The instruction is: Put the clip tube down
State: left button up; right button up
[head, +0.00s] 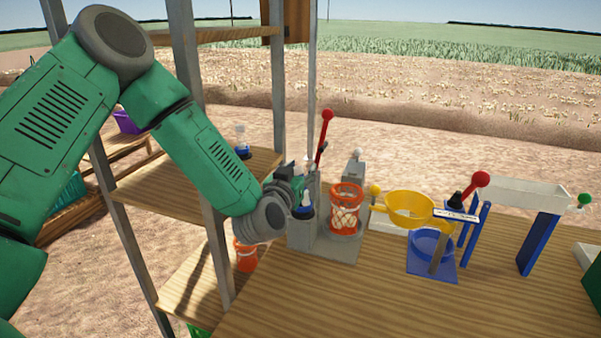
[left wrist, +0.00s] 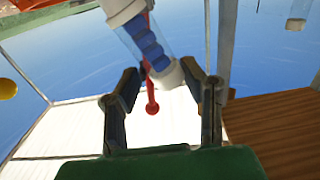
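A clear tube with a blue inside and white ends (left wrist: 147,42) slants across the upper middle of the left wrist view. Its lower white end lies between the fingertips, near the right finger. My left gripper (left wrist: 160,88) has its fingers apart, with a gap between the tube and the left finger. In the head view my left gripper (head: 290,180) is at the grey stand, beside a blue and white tube (head: 304,205); the fingers partly hide it, and contact is unclear there. My right gripper is out of view.
On the table (head: 330,300) are a grey stand (head: 303,235), an orange basket (head: 346,207), a yellow bowl (head: 410,207) and a blue bowl (head: 431,245). A red-knobbed lever (head: 325,116) rises behind my gripper. The table's front is clear.

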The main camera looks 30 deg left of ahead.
pick_arm(q)
jog(key=d+v, duration=0.1)
jog(key=v, duration=1.1)
jog(key=shift+r, duration=0.25)
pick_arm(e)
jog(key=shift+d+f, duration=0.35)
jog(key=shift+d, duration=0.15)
